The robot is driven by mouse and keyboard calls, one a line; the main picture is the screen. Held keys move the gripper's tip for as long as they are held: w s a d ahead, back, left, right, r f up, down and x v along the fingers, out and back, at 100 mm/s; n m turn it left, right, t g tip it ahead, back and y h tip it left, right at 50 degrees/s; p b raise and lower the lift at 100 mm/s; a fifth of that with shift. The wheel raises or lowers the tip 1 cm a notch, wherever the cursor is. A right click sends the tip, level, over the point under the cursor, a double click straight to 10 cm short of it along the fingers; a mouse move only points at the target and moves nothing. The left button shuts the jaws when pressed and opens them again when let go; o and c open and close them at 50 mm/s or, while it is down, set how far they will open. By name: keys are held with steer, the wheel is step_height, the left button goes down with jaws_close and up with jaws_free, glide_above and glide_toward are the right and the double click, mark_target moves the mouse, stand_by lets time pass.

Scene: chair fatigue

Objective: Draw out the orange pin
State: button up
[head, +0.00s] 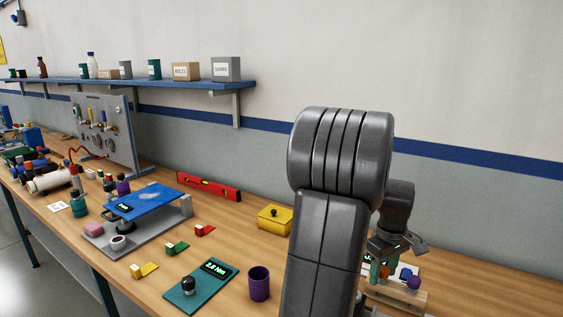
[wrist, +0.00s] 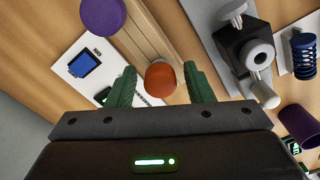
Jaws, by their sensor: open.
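The orange pin (wrist: 160,78) shows its round head in the wrist view, standing at the wooden block (wrist: 160,35). My gripper (wrist: 160,70) is open, with one green finger on each side of the pin's head. A gap shows between the head and each finger. The pin's lower part is hidden. In the head view my gripper (head: 386,268) is low over the wooden block (head: 398,297) at the right, partly hidden behind my arm.
A purple knob (wrist: 103,15) stands on the same block. A white card with a blue square (wrist: 83,64) lies beside it. A black clamp device (wrist: 245,48), a blue spring (wrist: 303,55) and a purple cup (wrist: 301,126) are to the right in the wrist view. A yellow box (head: 274,220) stands near the wall.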

steer(key=shift+c, duration=0.5)
steer(key=c, duration=0.8)
steer(key=shift+o, duration=0.2)
steer(key=shift+r, duration=0.1)
steer(key=shift+r+p, duration=2.35)
steer(key=shift+r, duration=0.4)
